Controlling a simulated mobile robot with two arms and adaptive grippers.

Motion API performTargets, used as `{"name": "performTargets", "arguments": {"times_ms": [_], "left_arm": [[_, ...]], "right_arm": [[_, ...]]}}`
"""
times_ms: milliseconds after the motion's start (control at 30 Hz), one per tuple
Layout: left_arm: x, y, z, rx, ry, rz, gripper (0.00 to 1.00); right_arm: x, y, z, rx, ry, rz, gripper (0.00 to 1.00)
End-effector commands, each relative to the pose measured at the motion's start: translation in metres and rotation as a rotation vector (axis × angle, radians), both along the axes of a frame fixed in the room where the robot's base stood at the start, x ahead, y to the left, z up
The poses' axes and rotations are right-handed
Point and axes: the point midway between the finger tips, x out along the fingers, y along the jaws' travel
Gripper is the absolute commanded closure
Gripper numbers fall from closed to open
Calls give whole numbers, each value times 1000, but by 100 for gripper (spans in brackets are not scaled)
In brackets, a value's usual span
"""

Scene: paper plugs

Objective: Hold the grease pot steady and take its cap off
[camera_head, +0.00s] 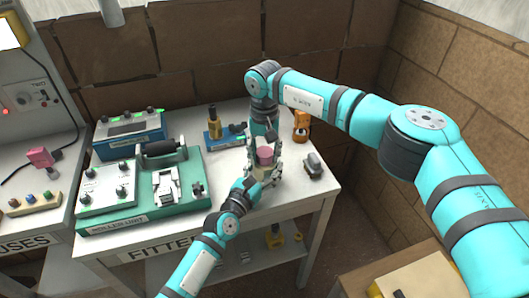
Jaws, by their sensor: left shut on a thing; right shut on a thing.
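The grease pot (263,172) stands near the right front part of the white table, a small pale body mostly hidden by fingers. Its pinkish cap (265,156) shows at the top, between grey fingers. My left gripper (262,178) comes in from the lower left and is shut around the pot's body. My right gripper (265,150) comes down from above, its fingers shut on the cap at either side. Cap and pot are in line and look upright. I cannot tell whether the cap still touches the pot.
A green roller unit (142,210) and a blue box (128,135) fill the table's left. A blue stand with a yellow part (215,133) is behind.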

Motion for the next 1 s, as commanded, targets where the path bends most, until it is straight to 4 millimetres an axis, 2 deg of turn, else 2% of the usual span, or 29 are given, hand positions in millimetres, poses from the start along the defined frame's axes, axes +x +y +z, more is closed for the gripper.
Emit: {"name": "performTargets", "arguments": {"times_ms": [1000], "left_arm": [[0,1,-1,0,1,1,100]], "right_arm": [[0,0,22,0,0,-2,97]]}}
